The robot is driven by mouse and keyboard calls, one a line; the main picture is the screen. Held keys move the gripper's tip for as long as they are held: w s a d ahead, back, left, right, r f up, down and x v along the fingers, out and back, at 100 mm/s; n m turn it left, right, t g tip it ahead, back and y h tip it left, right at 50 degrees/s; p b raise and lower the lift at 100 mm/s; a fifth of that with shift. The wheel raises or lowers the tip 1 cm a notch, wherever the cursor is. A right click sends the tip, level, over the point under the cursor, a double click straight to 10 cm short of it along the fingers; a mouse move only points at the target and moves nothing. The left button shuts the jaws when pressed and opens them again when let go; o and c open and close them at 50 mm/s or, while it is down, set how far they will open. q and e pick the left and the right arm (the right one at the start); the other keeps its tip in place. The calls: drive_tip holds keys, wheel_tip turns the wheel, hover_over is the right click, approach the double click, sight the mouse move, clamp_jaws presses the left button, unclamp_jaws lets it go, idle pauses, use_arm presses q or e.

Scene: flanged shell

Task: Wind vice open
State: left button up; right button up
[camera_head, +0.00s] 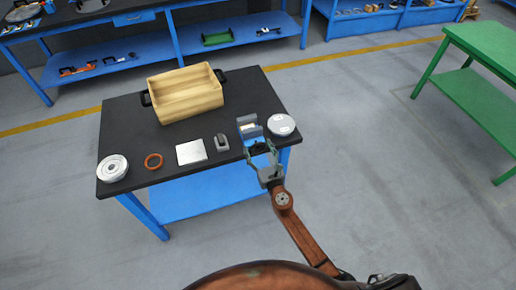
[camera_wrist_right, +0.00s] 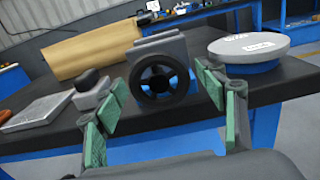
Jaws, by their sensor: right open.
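The vice (camera_head: 249,128) stands at the front right edge of the black-topped table, with grey and blue parts. Its round black handwheel (camera_wrist_right: 159,80) faces my right wrist camera. In the head view the wheel is largely hidden by my gripper. My right gripper (camera_head: 262,156) is at the table's front edge, just in front of the vice. In the right wrist view its green-padded fingers (camera_wrist_right: 167,112) are spread apart, one left and one right of the wheel, with nothing held. I cannot tell whether they touch the wheel. My left gripper is not in view.
A white round disc (camera_head: 282,124) stands close right of the vice. A small grey block with a black top (camera_head: 221,142), a silver plate (camera_head: 191,152), an orange ring (camera_head: 153,161) and a white flanged part (camera_head: 112,168) lie left. A wooden bin (camera_head: 186,101) stands behind.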

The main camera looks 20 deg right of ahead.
drive_tip(key=c, duration=1.2)
drive_tip(key=m+b, duration=0.1)
drive_tip(key=m, duration=0.6)
drive_tip(key=shift+a+m+b, duration=0.1)
drive_tip(key=shift+m+b, duration=0.2)
drive_tip(key=shift+b, duration=0.1)
drive_tip(key=m, duration=0.3)
drive_tip(key=shift+m, duration=0.3)
drive_tip(key=shift+r+m, duration=0.1)
drive_tip(key=shift+m, duration=1.3)
drive_tip(key=shift+a, duration=0.1)
